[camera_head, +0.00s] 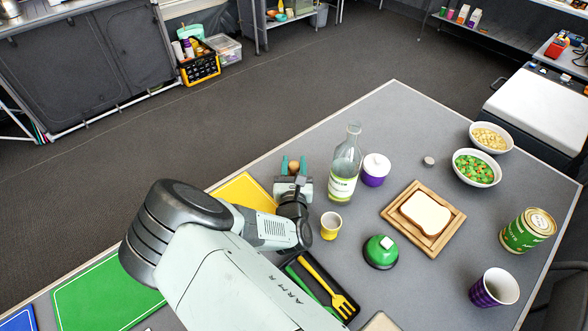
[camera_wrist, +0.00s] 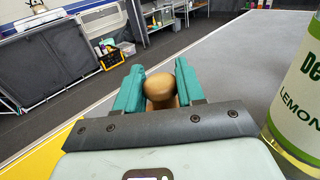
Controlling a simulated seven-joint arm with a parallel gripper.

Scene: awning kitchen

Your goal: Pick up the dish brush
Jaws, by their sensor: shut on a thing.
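My gripper (camera_head: 293,168) is near the table's far left edge in the head view, left of the glass bottle. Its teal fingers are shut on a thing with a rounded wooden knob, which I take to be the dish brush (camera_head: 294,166). In the wrist view the tan knob (camera_wrist: 159,86) sits between the two fingers of my gripper (camera_wrist: 160,80). The lower part of the brush and any bristles are hidden. I cannot tell whether it touches the table.
The bottle (camera_head: 345,170) stands close to the right of my gripper. A yellow board (camera_head: 243,187) lies to the left. A bread board (camera_head: 443,239) is farther right.

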